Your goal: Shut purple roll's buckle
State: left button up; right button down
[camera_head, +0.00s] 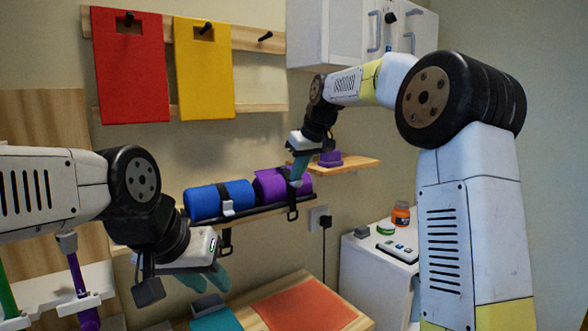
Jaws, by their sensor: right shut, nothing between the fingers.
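The purple roll (268,187) lies on a dark wall rack, at the right of the blue roll (236,193). A dark strap crosses the purple roll, and a dark loop (292,214) hangs below its front. My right gripper (299,170) is at the right part of the purple roll, fingers pointing down, shut and empty. It covers part of the roll and strap, so the buckle's state cannot be made out. Whether the fingers touch the strap is unclear. My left gripper (207,280) is lower left, away from the roll, with its teal fingers apart and empty.
The blue roll has a pale buckle (228,208) on its front. A small wooden shelf (345,164) with a purple item is just right of my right gripper. Below are a wooden table with an orange mat (305,304) and a white cabinet (373,260) with jars.

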aim_at(299, 185)
jog(key=shift+s+d+f+t+y, duration=0.15)
jog(key=shift+s+d+t+y, duration=0.1)
jog(key=shift+t+y, duration=0.25)
dwell(0.6)
jog(key=t, duration=0.1)
jog(key=s+d+f+t+y, duration=0.1)
jog(key=shift+f+t+y, duration=0.2)
jog(key=shift+t+y, duration=0.1)
jog(key=shift+a+f, duration=0.1)
jog(key=shift+a, duration=0.1)
notch_tip(299, 185, down, 2)
jog(key=shift+s+d+f, duration=0.1)
jog(key=shift+f, duration=0.1)
dwell(0.4)
jog(key=shift+r, duration=0.9)
